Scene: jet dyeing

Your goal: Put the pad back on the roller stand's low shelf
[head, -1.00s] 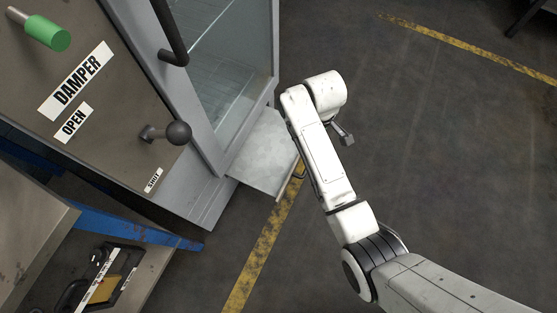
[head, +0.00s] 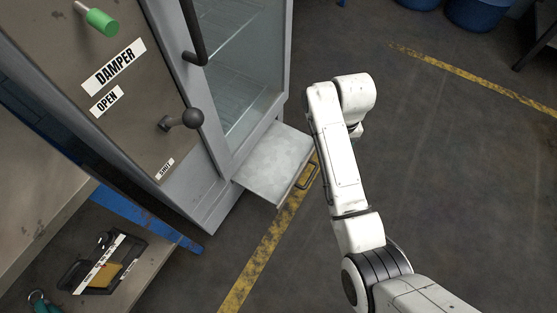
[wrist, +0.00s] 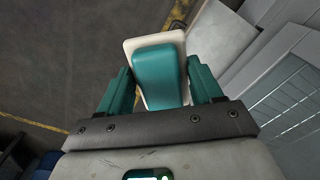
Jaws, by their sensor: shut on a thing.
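In the wrist view the pad (wrist: 158,70) is a teal block on a cream plate (wrist: 131,46). My gripper (wrist: 161,80) is shut on it, with a teal finger at each side. In the head view the pad is hidden behind my arm, and only a bit of my gripper (head: 356,131) shows, over open floor right of the cabinet. At the lower left of the head view is a blue-framed stand (head: 140,213), apparently the roller stand. It has an upper surface and a lower shelf (head: 150,262), well away from my gripper.
A black tray (head: 74,279) with a yellow item lies on the lower shelf. The grey cabinet (head: 225,165) with damper levers stands between stand and arm. Its low pull-out plate (head: 272,160) with a handle sticks out. Floor to the right is clear; blue drums (head: 480,12) stand far back.

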